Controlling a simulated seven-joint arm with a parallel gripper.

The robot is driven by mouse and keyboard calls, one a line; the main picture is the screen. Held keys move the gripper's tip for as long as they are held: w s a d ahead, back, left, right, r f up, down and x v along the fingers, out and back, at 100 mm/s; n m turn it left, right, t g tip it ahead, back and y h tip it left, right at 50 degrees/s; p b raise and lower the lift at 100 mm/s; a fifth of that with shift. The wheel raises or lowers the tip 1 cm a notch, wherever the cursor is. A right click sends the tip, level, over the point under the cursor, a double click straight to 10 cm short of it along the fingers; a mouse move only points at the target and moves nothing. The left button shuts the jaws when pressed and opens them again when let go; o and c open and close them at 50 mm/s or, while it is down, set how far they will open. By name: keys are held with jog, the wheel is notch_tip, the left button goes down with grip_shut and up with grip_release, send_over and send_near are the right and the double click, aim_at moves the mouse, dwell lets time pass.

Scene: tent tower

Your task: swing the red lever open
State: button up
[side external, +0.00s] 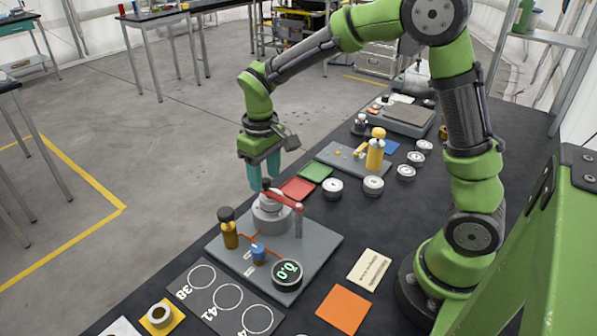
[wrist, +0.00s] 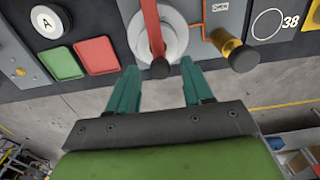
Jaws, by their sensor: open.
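The red lever (side external: 282,197) sits on top of a round grey valve body (side external: 271,214) on a grey plate (side external: 325,247). A black knob (wrist: 161,68) forms its near end in the wrist view, and the red bar (wrist: 152,28) runs away from it across the white round body (wrist: 165,38). My gripper (side external: 263,181) points down at the knob end. In the wrist view its two teal fingers (wrist: 160,80) are apart, one on each side of the knob, with visible gaps. In the side view the fingers partly hide the knob, so contact is unclear there.
A brass cylinder with a black cap (side external: 229,228) stands left of the valve. A blue knob (side external: 258,253) and a round gauge reading 0.0 (side external: 288,273) share the plate. A grey post (side external: 298,221) stands by the lever's far end. Red (side external: 298,189) and green (side external: 315,172) pads lie behind.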

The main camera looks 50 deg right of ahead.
jog(key=shift+f, duration=0.15)
grip_shut()
jog(key=shift+d, duration=0.15)
dwell(0.4)
jog(key=d+m, duration=0.2)
jog(key=m, duration=0.1)
jog(key=d+m, duration=0.1)
jog(key=shift+s, duration=0.3)
jog(key=s+d+m, duration=0.5)
jog(key=s+m, duration=0.3)
jog(key=m, duration=0.6)
jog(key=shift+s+d, duration=0.15)
jog(key=shift+d, duration=0.15)
jog(key=shift+s, duration=0.1)
